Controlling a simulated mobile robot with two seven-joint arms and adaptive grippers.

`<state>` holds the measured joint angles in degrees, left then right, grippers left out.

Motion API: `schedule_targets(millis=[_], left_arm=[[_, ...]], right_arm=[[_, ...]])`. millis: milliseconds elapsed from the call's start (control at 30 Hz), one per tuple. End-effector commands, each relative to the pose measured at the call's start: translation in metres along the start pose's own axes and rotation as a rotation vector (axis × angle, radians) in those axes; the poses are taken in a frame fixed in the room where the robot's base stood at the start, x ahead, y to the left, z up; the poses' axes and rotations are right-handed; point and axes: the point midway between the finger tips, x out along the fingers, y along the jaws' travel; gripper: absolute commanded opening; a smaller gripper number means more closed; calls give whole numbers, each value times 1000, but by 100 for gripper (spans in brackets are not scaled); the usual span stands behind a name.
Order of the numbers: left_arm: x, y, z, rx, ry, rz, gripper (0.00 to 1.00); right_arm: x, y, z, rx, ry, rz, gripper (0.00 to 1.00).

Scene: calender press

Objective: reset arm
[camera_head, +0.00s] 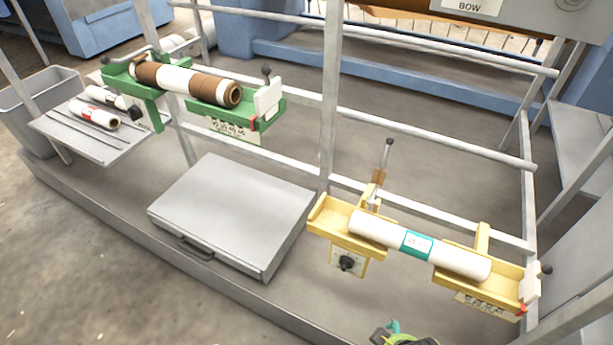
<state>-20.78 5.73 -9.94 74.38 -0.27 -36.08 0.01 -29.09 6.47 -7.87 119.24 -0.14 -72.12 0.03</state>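A yellow holder (328,216) at the right carries a white roll (375,229) with a teal label (416,244). An upright lever (386,156) with a dark knob stands behind its left end. A green holder (272,112) at the upper left carries a brown roll (213,88) with a white band. A white end piece (268,97) stands at its right end. A small black, green and teal thing (402,337) is cut off by the bottom edge; I cannot tell what it is.
A grey flat box (235,207) with a handle lies on the platform between the holders. Rolls (94,115) lie on a grey shelf (75,143) at the left, beside a grey bin (20,110). Grey rails (430,133) and posts (330,95) cross the middle.

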Motion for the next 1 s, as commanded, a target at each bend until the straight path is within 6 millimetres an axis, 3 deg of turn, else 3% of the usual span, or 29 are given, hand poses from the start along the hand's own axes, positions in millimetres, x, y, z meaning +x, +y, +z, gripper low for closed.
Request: schedule_targets(millis=[167,300,467,500,533,1000], left_arm=[[0,0,0,0,0,0,40],[0,0,0,0,0,0,40],[0,0,0,0,0,0,40],[-21,0,6,1,-19,2,40],[-28,1,12,1,-32,3,40],[-132,6,116,9,-181,19,40]], right_arm=[[63,-2,21,-8,-11,-3,100],[115,-4,50,-16,-14,-5,100],[160,-5,89,-26,-17,-6,100],[138,-5,91,-27,-27,-8,100],[129,-5,96,-27,-38,-10,100],[24,-7,199,-34,-190,-23,100]])
